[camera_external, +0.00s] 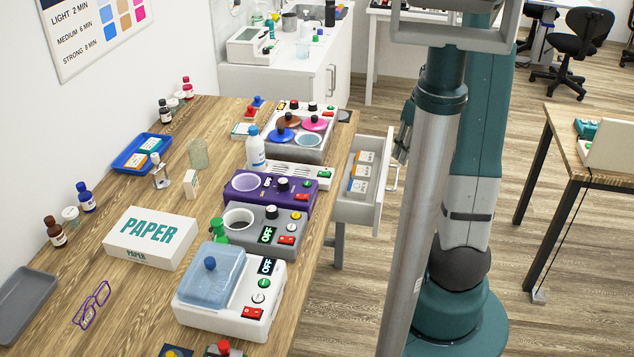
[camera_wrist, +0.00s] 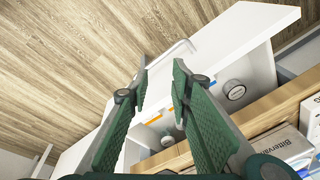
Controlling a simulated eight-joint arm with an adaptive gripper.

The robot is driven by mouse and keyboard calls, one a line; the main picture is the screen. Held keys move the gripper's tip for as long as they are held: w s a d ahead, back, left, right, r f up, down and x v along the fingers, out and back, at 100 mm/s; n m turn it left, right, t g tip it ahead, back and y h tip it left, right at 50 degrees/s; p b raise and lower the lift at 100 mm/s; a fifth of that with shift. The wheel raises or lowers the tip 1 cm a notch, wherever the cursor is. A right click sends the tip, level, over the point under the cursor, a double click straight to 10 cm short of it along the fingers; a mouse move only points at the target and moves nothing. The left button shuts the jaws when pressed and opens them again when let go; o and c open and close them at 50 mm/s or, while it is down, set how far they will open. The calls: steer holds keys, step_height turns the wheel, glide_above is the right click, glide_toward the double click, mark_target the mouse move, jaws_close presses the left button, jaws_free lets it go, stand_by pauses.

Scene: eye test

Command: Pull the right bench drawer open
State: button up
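The white bench drawer (camera_external: 378,196) stands pulled out from the bench's right side, with boxes inside. Its pale handle (camera_external: 394,174) is on the outer face of the front. In the wrist view the drawer front (camera_wrist: 250,30) runs diagonally, and the handle (camera_wrist: 182,44) shows just beyond my fingertips. My gripper (camera_wrist: 160,72) has two green fingers apart with nothing held between them. In the external view my gripper (camera_external: 403,138) is partly hidden behind my arm, close above the handle. I cannot tell whether a finger touches the handle.
The drawer holds orange- and blue-labelled boxes (camera_external: 361,172) and round white items (camera_wrist: 235,90). The wooden bench (camera_external: 120,285) carries several devices, a white bottle (camera_external: 255,148) and a paper box (camera_external: 150,238). Clear floor (camera_external: 340,300) lies right of the bench. Another table (camera_external: 590,160) stands at right.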

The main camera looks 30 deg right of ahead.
mark_target(397, 177)
steer(key=m, duration=0.6)
steer(key=f+m+p, duration=0.1)
steer(key=m, duration=0.3)
steer(key=shift+d+f, duration=0.1)
steer(key=shift+d, duration=0.1)
steer(key=shift+f, duration=0.1)
steer(key=shift+w+a+f+b, duration=0.2)
steer(key=shift+f+b, duration=0.1)
steer(key=shift+f, duration=0.95)
steer(key=shift+w+a+f+b, duration=0.15)
steer(key=shift+f+b, duration=0.2)
steer(key=shift+f, duration=0.9)
steer(key=shift+w+a+f+b, duration=0.2)
steer(key=shift+f+b, duration=0.1)
steer(key=shift+f, duration=0.95)
steer(key=shift+c, duration=0.5)
jaws_close()
